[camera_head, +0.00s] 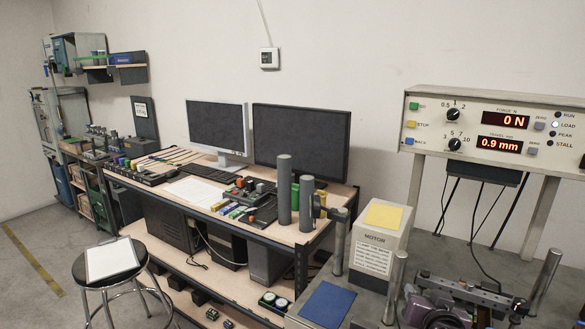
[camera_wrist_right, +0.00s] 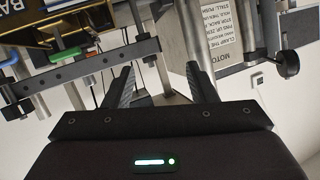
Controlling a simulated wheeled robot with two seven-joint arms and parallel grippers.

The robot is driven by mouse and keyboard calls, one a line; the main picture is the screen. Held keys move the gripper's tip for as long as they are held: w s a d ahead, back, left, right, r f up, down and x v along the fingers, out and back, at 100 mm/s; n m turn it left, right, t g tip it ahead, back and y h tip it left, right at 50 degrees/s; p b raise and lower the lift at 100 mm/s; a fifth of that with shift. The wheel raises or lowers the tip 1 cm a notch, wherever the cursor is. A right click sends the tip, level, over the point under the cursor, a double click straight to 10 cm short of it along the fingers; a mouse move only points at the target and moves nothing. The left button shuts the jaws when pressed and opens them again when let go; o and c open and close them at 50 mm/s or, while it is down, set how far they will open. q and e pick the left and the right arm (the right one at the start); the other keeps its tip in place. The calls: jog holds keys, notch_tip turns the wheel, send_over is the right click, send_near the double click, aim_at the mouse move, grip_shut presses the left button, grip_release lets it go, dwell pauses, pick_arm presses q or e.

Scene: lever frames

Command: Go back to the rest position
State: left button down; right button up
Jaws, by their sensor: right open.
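My right gripper (camera_wrist_right: 161,85) shows in the right wrist view with its two dark fingers apart and nothing held between them. Past the fingers, upside down in that view, are grey metal bars with a green part (camera_wrist_right: 66,54) and the printed motor box (camera_wrist_right: 225,38). In the head view a dark, rounded piece, which I cannot tell for sure as my right gripper, is at the bottom edge beside the steel posts (camera_head: 396,285). My left gripper is not in view.
The motor box (camera_head: 376,245) with a yellow top stands beside a blue pad (camera_head: 327,304). A display panel (camera_head: 495,130) reads 0 N and 0.9 mm. A desk with two monitors (camera_head: 301,135) and a stool (camera_head: 107,262) are to the left. Floor is clear at far left.

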jog(key=s+a+f+n+g+y, duration=0.1)
jog(key=s+a+f+n+g, duration=0.15)
jog(key=s+f, duration=0.45)
jog(key=s+a+f+n+g+y, duration=0.1)
jog(key=s+a+f+n+g, duration=0.2)
jog(key=s, duration=0.8)
jog(key=s+a+f+n+g+y, duration=0.1)
jog(key=s+a+f+g, duration=0.3)
jog(key=s, duration=0.5)
notch_tip(320, 180, down, 29)
jog(key=g, duration=0.2)
jog(key=s+d+f, duration=0.2)
jog(key=s+f, duration=0.8)
jog(key=s+d+f+g, duration=0.1)
jog(key=s+d+f, duration=0.1)
jog(key=s+f, duration=0.7)
jog(key=shift+s+d+f+n+b, duration=0.3)
jog(key=shift+s+f+n, duration=0.1)
jog(key=shift+s, duration=0.6)
